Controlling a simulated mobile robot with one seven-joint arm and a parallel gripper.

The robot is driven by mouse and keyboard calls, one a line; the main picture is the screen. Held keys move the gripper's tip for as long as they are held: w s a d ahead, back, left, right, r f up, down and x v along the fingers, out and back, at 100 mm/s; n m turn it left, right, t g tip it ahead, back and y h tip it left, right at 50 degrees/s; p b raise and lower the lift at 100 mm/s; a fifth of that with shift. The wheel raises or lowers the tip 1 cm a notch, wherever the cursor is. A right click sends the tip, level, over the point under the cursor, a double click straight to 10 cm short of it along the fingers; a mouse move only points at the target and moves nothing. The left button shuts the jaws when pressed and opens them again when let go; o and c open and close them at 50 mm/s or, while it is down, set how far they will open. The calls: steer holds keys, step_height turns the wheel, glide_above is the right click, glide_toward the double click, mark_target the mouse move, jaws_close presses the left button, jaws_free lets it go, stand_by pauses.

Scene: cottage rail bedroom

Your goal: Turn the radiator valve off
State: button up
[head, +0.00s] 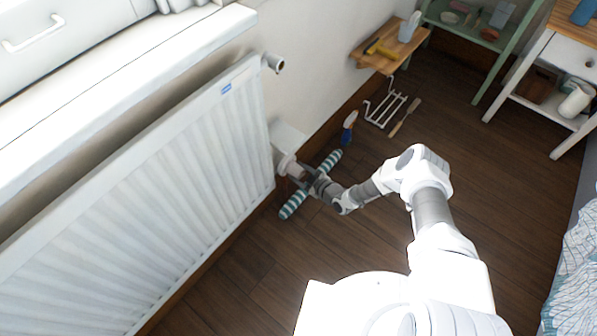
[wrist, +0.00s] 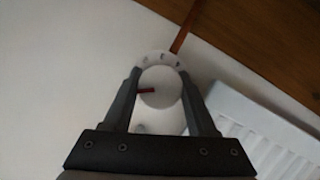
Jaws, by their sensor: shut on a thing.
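The radiator (head: 170,175) is a large white ribbed panel along the wall at left in the head view. Its valve (head: 287,164) is a white knob at the radiator's right end, low by the wall. In the wrist view the round valve knob (wrist: 162,92) has a red pointer line aimed left and small marks on the pale ring around it. My gripper (head: 303,174) reaches the valve from the right. In the wrist view the fingers of my gripper (wrist: 161,85) are on either side of the knob, shut on it. The marks' meaning is too small to read.
A teal-and-white striped roll (head: 293,204) lies on the floor under my gripper. A pipe stub (head: 273,63) sticks out above. Bare floor (head: 490,190) lies at right.

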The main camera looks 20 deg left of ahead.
steer(key=n+t, duration=0.2)
steer(key=n, duration=0.2)
steer(key=shift+t, duration=0.4)
steer(key=n+t, duration=0.1)
steer(key=n, duration=0.3)
steer(key=shift+t, duration=0.4)
steer(key=shift+n, duration=0.3)
steer(key=o, duration=1.4)
steer(key=shift+c, duration=0.2)
steer(key=shift+d, duration=0.1)
